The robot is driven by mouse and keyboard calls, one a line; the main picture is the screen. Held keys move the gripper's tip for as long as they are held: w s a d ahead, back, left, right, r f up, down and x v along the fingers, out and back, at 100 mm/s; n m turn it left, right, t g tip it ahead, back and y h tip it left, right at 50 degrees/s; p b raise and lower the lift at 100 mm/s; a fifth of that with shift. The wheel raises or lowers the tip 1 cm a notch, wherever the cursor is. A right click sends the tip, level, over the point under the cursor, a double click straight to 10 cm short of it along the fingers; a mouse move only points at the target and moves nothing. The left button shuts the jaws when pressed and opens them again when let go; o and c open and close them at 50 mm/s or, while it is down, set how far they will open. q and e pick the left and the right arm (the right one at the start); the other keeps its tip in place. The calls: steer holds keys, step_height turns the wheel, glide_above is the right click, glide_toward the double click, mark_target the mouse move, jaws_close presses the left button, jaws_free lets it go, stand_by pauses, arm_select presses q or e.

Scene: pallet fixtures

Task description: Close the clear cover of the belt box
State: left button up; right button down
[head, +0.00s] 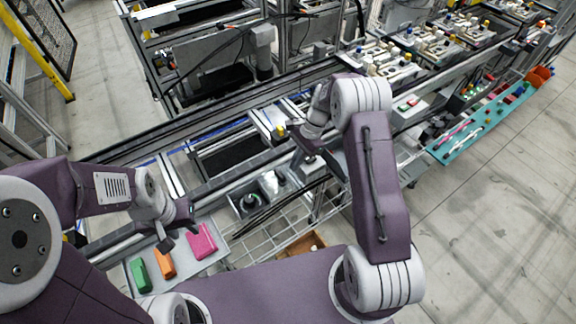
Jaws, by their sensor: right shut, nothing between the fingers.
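A small grey box (236,207) stands at the front of the conveyor, left of centre, with dark round contents. A shiny, clear-looking part (272,183) sits at its right; I cannot tell for sure whether it is the clear cover or how far it is open. My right gripper (300,158) points down above and right of the box, shut and empty, and seems apart from it. My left gripper (178,236) hangs over the grey tray at lower left, its dark fingers apart, with nothing seen between them.
The grey tray (213,262) holds a green block (140,275), an orange block (164,263) and a pink block (202,241). The conveyor rails (120,153) run behind the box. A wire rack (275,248) and a brown bin (303,244) lie below. Pallet fixtures (390,62) stand at back right.

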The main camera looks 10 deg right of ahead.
steer(key=a, duration=0.2)
steer(key=shift+s+a+r, duration=0.15)
steer(key=shift+s+a, duration=0.15)
steer(key=shift+s, duration=0.1)
steer(key=shift+a, duration=0.1)
steer(key=s+a, duration=0.1)
steer(key=a, duration=0.3)
steer(key=s+a+p, duration=0.1)
steer(key=s+a, duration=0.1)
steer(key=a, duration=0.1)
steer(key=s+a+p, duration=0.1)
steer(key=a, duration=0.3)
steer(key=shift+s+a, duration=0.2)
steer(key=shift+a, duration=0.15)
steer(key=shift+d, duration=0.1)
